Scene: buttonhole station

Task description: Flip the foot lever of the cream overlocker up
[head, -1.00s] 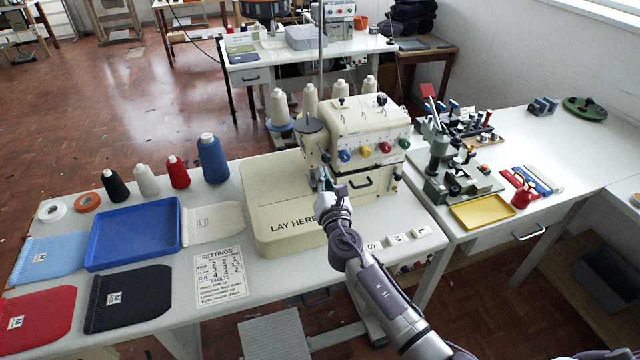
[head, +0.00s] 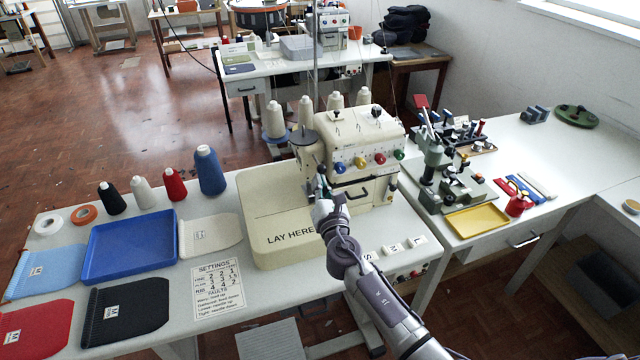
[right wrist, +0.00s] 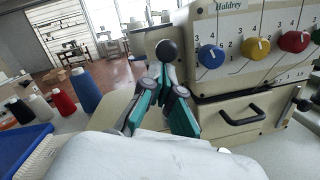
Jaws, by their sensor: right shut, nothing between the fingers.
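The cream overlocker (head: 360,137) stands on the white table, with coloured dials on its front. In the right wrist view its dial panel (right wrist: 255,45) and drawer handle fill the right side. A black ball knob (right wrist: 167,50), which looks like the end of the foot lever, stands just beyond my right fingertips, left of the dial panel. The lever's shaft is mostly hidden by the fingers. My right gripper (head: 321,186) is shut and empty at the machine's left front, over the cream bed; its teal-padded fingers also show in the wrist view (right wrist: 164,88). Contact with the knob cannot be told. My left gripper is out of view.
Thread cones (head: 306,112) stand behind the machine. A blue tray (head: 130,247), fabric pieces and a settings card (head: 218,290) lie left. A green press (head: 440,170) and yellow tray (head: 478,218) stand right. The bed marked LAY HERE (head: 285,238) is clear.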

